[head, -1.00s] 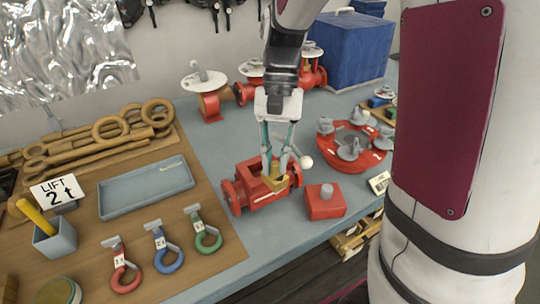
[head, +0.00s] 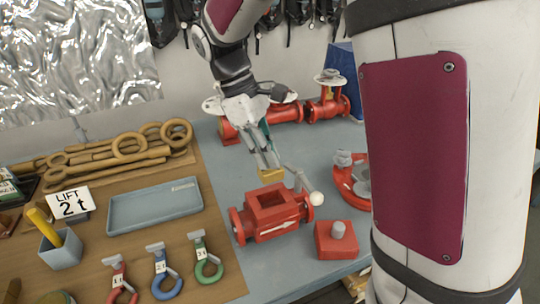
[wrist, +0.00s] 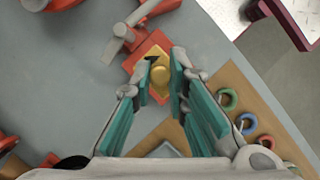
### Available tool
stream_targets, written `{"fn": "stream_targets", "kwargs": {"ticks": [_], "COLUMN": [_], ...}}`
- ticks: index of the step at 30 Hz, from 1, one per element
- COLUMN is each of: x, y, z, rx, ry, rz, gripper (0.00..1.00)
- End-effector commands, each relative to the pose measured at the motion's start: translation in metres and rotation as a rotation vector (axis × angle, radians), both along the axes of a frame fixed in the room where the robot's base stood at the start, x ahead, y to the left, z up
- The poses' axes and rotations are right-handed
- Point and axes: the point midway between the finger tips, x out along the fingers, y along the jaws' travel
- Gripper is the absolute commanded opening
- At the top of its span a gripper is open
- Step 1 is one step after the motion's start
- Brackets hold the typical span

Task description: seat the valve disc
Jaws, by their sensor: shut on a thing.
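The brass valve disc (head: 273,175) is between the fingertips of my gripper (head: 270,165), above and behind the red valve body (head: 265,232). The body stands on the bench, with its square top opening facing up and a white arrow on its side. No brass shows in the opening. In the wrist view the disc (wrist: 161,77) sits between the fingertips (wrist: 163,70), with red metal behind it. A grey lever with a white ball knob (head: 316,199) is at the body's right; I cannot tell whether the disc touches it.
A red block with a grey peg (head: 337,243) stands right of the body. A red round flange fixture (head: 350,190) is partly hidden by my arm. Red pipe valves (head: 325,108) stand behind. A blue tray (head: 155,207) and several coloured shackles lie left.

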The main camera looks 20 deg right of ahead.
Motion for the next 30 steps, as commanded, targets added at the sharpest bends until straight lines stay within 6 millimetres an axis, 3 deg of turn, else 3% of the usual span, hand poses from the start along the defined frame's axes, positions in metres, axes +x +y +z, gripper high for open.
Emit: {"fn": "stream_targets", "kwargs": {"ticks": [10, 30], "x": [-0.001, 0.0], "y": [0.0, 0.0], "z": [0.001, -0.053], "rx": [-0.003, -0.003], "ry": [0.001, 0.001], "rz": [-0.003, -0.003], "gripper": [0.0, 0.0]}}
